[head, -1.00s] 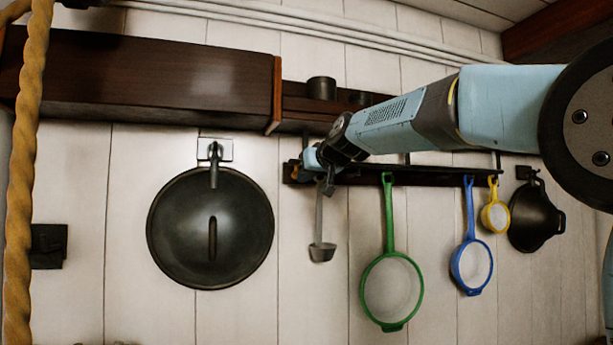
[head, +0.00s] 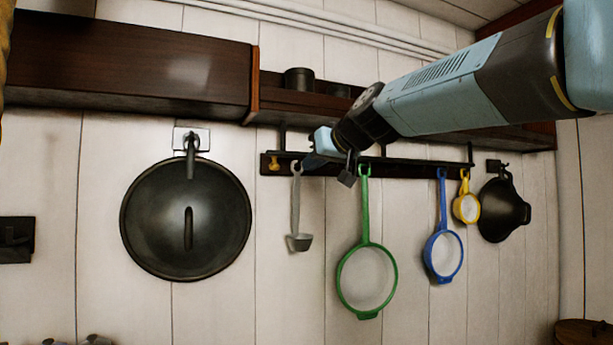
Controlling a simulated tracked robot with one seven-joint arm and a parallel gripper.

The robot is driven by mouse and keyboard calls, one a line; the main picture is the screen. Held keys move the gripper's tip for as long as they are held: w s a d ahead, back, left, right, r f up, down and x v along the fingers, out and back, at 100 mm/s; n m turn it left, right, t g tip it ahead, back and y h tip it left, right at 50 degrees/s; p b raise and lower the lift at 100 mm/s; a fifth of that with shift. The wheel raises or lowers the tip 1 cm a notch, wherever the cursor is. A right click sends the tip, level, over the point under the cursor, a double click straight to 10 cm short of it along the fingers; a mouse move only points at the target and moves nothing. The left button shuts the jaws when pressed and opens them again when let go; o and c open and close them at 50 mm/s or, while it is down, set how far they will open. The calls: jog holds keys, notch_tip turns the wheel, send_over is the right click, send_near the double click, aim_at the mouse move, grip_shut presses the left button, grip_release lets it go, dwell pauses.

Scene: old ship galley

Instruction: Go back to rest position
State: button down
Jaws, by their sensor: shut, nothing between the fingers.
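My gripper (head: 330,163) is at the end of my light-blue arm, in front of the dark hanging rack (head: 400,167) on the plank wall. It is shut and nothing shows in it. A small grey ladle (head: 296,212) hangs from the rack just left of my gripper. A green-rimmed strainer (head: 366,277) hangs just right of and below it. I cannot tell how far the gripper stands from the rack. My arm comes in from the upper right and covers part of the shelf and rack.
A blue strainer (head: 443,255), a small yellow strainer (head: 466,207) and a black pan (head: 502,209) hang further right. A large dark lid (head: 187,219) hangs at left. A wooden shelf (head: 130,68) with a dark pot (head: 299,79) runs above.

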jog(key=s+d+f+m+g+h, duration=0.2)
jog(key=s+d+f, duration=0.5)
jog(key=f, duration=0.4)
jog(key=s+d+f+m+g+h, duration=0.2)
jog(key=s+d+f+h, duration=0.1)
jog(key=s+d+f, duration=0.5)
jog(key=s+d+f+m+g+h, duration=0.2)
jog(key=s+d+f+h, duration=0.1)
jog(key=s+d+f, duration=0.5)
jog(key=s+f, duration=0.3)
jog(key=f, duration=0.4)
jog(key=shift+f, duration=0.3)
